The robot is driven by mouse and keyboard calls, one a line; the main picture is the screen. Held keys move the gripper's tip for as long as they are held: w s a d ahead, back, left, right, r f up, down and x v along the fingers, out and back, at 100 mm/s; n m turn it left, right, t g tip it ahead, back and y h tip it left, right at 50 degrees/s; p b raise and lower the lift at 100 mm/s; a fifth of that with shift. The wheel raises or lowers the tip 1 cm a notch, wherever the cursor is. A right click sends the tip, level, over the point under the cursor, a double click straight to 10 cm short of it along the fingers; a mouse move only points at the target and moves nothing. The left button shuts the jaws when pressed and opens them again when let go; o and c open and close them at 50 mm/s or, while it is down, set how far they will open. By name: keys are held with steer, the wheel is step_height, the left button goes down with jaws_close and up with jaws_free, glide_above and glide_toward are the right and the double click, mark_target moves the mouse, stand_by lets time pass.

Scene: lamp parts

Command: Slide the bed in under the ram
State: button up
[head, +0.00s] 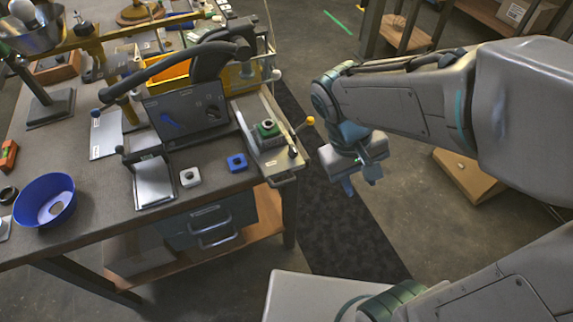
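A press-like fixture stands at the right end of the workbench. Its pale bed (262,148) lies along the bench edge and carries a green block with a dark ring (267,129). A pull handle (283,180) is at the bed's near end, and a lever with an orange knob (310,120) sticks out to its right. What looks like the ram (248,72) is behind the block, so the block appears in front of it, not under it. My gripper (360,183) hangs off the bench, right of the handle, with its fingers apart, empty and touching nothing.
A dark panel (186,112), a yellow bin (180,80) and a thick black lever (165,66) stand left of the fixture.

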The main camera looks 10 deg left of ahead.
mark_target(277, 187)
steer(key=s+a+f+n+t+h+b, duration=0.1)
steer(key=s+a+f+n+t+h, duration=0.2)
steer(key=a, duration=0.5)
steer(key=a+f+n+t+h+b, duration=0.1)
steer(key=a+f+n+t+b, duration=0.1)
steer(key=a+f+n+t, duration=0.45)
steer(key=s+a+f+n+t+h+b, duration=0.1)
steer(key=s+a+n+t+h, duration=0.15)
steer(key=a, duration=0.75)
steer(key=shift+m, duration=0.4)
steer(key=x, duration=1.4)
steer(key=shift+w+r+p, duration=0.15)
steer(key=shift+w+p, duration=0.2)
steer(key=shift+w, duration=0.05)
jaws_close()
